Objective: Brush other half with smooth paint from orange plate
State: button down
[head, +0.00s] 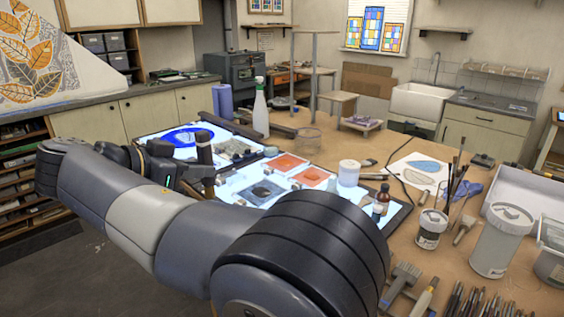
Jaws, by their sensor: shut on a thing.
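My gripper (200,175) is over the near left part of the worktable, shut on an upright brush (204,149) with a thick dark handle. The brush's lower end is hidden by the gripper. Two orange plates, one farther back (286,163) and one nearer (312,177), lie on the lit white panel (235,187) to the right of the gripper. A glass piece with a blue painted band (184,137) lies on another lit panel behind the gripper. My arm hides part of both panels. I cannot tell how much of the glass is painted.
A spray bottle (260,109) stands behind the panels. A white jar (349,173) and a brown bottle (381,202) stand by the right panel's edge. A pot of brushes (432,229) and a large grey canister (500,242) stand farther right. Tools lie along the front.

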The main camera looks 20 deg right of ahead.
aim_at(205, 186)
notch_tip(205, 186, up, 7)
jog(key=p, duration=0.4)
jog(key=shift+f, duration=0.1)
notch_tip(205, 186, down, 11)
jog(key=b, duration=0.7)
jog(key=shift+b, duration=0.35)
jog(key=shift+f, duration=0.15)
jog(key=shift+w+d, duration=0.1)
jog(key=shift+d, duration=0.35)
jog(key=shift+w+d, duration=0.1)
jog(key=shift+d, duration=0.25)
jog(key=shift+a, duration=0.15)
